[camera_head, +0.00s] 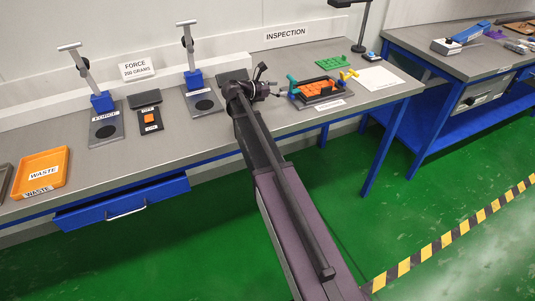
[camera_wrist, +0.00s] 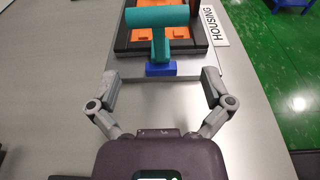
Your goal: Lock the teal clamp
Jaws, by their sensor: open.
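The teal clamp (camera_wrist: 160,42) shows in the wrist view as a T shape, its crossbar lying over the housing fixture and its stem coming towards me to a blue block (camera_wrist: 161,69). In the head view the teal clamp (camera_head: 292,83) is at the left end of the dark fixture (camera_head: 322,98), which holds orange parts (camera_head: 316,88). My gripper (camera_wrist: 161,80) is open and empty, its two fingers spread either side of the blue block. In the head view my gripper (camera_head: 274,92) is just left of the clamp. I cannot tell whether the fingers touch anything.
A yellow clamp (camera_head: 349,74) stands at the fixture's right end. A green part (camera_head: 343,61) and a white sheet (camera_head: 375,78) lie beyond it. Test stands (camera_head: 197,85) and an orange waste tray (camera_head: 40,173) are to the left. Bare bench (camera_wrist: 60,100) lies left of my gripper.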

